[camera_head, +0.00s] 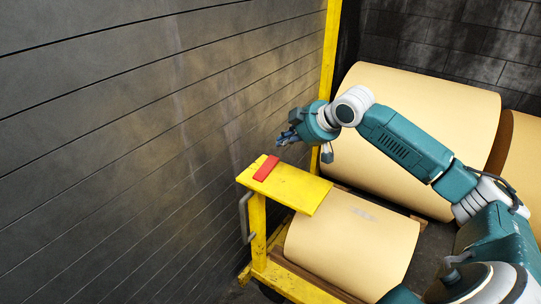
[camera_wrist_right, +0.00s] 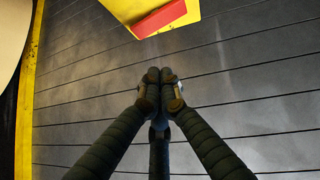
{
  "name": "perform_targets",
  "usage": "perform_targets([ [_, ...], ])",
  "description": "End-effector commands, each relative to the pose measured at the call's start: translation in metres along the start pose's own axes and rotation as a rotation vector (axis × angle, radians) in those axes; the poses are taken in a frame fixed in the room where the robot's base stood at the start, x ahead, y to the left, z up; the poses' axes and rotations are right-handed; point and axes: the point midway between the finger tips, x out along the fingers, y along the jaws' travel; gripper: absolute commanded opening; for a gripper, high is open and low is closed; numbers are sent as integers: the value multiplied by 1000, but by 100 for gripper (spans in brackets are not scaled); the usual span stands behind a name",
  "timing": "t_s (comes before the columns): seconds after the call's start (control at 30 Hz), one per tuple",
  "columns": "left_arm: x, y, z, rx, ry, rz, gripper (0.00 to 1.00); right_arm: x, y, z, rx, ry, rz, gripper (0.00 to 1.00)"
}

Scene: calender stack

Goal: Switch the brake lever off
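A flat red piece, which looks like the brake lever (camera_head: 266,168), lies on the yellow top plate (camera_head: 296,187) of a cart, near its left end. My left gripper is not in view.
A dark slatted wall (camera_head: 120,150) stands close on the left. A yellow post (camera_head: 330,50) rises behind my right gripper. Large tan rolls (camera_head: 430,110) fill the back right, and another roll (camera_head: 352,243) lies under the plate. A grey bent handle (camera_head: 244,215) is on the cart's left side.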

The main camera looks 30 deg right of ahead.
Motion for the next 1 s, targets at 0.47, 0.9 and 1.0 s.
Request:
perform_targets([
  [0.47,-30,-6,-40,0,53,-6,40,92,-1,5,2,-4,-2,0],
  [0.9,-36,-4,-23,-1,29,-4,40,114,-1,28,-1,0,0,0],
  [1.0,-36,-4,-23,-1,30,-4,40,114,-1,28,-1,0,0,0],
])
